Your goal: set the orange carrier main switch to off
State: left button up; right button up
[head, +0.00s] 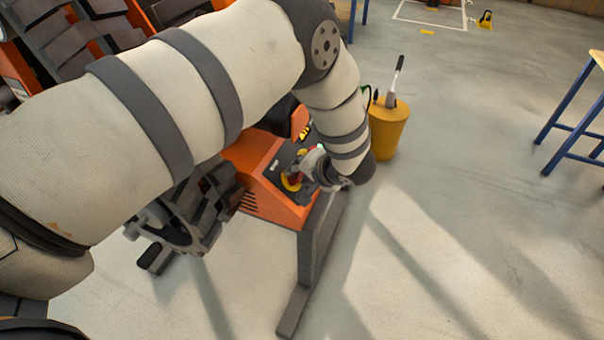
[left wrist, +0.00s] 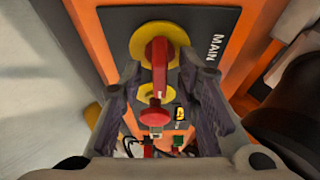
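The orange carrier (head: 256,172) stands left of centre in the head view, partly hidden behind my left arm. In the left wrist view, its main switch (left wrist: 160,55) is a red handle on a yellow disc (left wrist: 141,40), on a dark plate marked MAIN (left wrist: 215,47). The handle points down the picture, parallel to the lettering. My left gripper (left wrist: 158,78) is open, one finger on each side of the handle, with visible gaps. In the head view the left gripper (head: 308,166) is at the panel, largely covered by its wrist. My right gripper is not in view.
Another red part (left wrist: 155,118) with a yellow disc sits below the handle in the wrist view. A yellow bucket-like container (head: 388,130) with a lever stands right of the carrier. A grey upright bar (head: 312,245) stands in front. Floor to the right is clear up to blue-legged tables.

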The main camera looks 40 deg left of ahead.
pick_arm(q)
grip_shut()
jog(key=n, duration=0.2)
jog(key=n+y+b, duration=0.1)
jog(key=n, duration=0.1)
jog(key=shift+f+g, duration=0.2)
jog(key=shift+g, duration=0.1)
jog(key=n+y+b, duration=0.1)
jog(key=n+b, duration=0.1)
jog(key=n, duration=0.1)
jog(key=shift+n+g, duration=0.4)
jog(key=n+g+b, duration=0.1)
jog(key=n, duration=0.2)
jog(key=n+g+y+b, duration=0.1)
jog(key=n+b, duration=0.1)
jog(key=n, duration=0.1)
jog(key=shift+y+b, duration=0.3)
jog(key=n+g+b, duration=0.2)
jog(key=n+b, duration=0.1)
jog(key=n, duration=0.2)
jog(key=shift+r, duration=0.1)
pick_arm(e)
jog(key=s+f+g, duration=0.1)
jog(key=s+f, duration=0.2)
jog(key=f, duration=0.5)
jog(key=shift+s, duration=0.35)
pick_arm(q)
jog(key=shift+n+g, duration=0.3)
jog(key=shift+n, duration=0.1)
